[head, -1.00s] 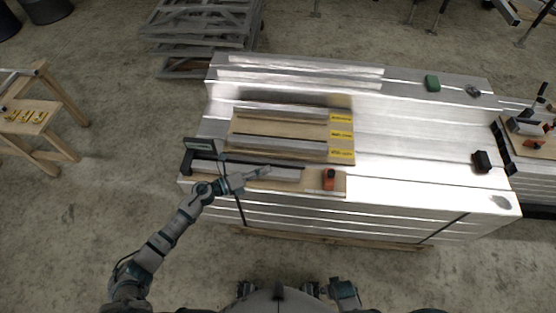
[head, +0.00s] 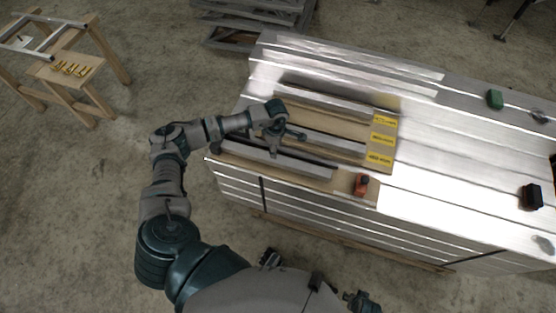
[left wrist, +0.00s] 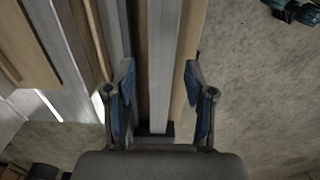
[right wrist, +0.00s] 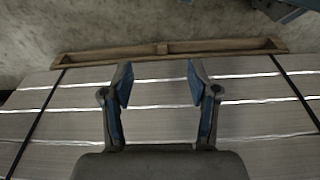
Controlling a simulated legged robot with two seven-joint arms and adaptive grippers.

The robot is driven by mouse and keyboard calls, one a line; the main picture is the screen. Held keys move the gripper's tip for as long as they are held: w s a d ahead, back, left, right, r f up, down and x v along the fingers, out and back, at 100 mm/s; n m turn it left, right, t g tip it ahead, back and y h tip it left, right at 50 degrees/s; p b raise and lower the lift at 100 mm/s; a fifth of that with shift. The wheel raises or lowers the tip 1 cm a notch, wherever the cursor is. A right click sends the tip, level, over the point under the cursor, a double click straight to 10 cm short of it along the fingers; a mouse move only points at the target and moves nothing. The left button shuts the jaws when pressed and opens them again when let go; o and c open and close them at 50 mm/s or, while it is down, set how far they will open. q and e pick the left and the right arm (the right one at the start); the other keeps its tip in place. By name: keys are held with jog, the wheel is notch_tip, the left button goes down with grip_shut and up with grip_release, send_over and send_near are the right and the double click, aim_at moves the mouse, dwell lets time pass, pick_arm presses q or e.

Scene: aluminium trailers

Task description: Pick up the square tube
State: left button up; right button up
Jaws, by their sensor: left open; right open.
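Three long grey metal profiles lie side by side on wooden boards on the silver stack: a front one (head: 300,168), a middle one (head: 335,144) and a back one (head: 325,100). I cannot read which is the square tube. My left gripper (head: 274,148) is over the front profile, pointing down. In the left wrist view, the open left gripper (left wrist: 159,72) has a long flat-topped profile (left wrist: 163,60) running between its fingers; contact cannot be seen. My right gripper (right wrist: 159,72) is open and empty, facing the side of the sheet stack in the right wrist view.
Yellow labels (head: 383,138) mark the boards' right ends. An orange-red tool (head: 361,185) stands at the front right. A green block (head: 494,98) and a black block (head: 531,196) sit farther right on the silver stack (head: 450,150). A wooden trestle (head: 75,60) stands at left.

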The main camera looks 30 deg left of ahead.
pick_arm(q)
jog(key=f, duration=0.2)
jog(key=shift+a+f, duration=0.25)
jog(key=shift+f, duration=0.15)
jog(key=shift+a+f, duration=0.25)
jog(key=shift+f, duration=0.2)
jog(key=f, duration=0.2)
jog(key=d+f, duration=0.1)
jog(key=f, duration=0.1)
jog(key=shift+s+f+b, duration=0.15)
jog(key=shift+f+b, duration=0.2)
jog(key=shift+b, duration=0.05)
jog(key=shift+a, duration=0.3)
grip_shut()
pick_arm(e)
jog(key=shift+w+a+r, duration=0.1)
jog(key=shift+a+r, duration=0.05)
jog(key=shift+r, duration=0.5)
jog(key=shift+a+r, duration=0.15)
jog(key=shift+r, duration=0.45)
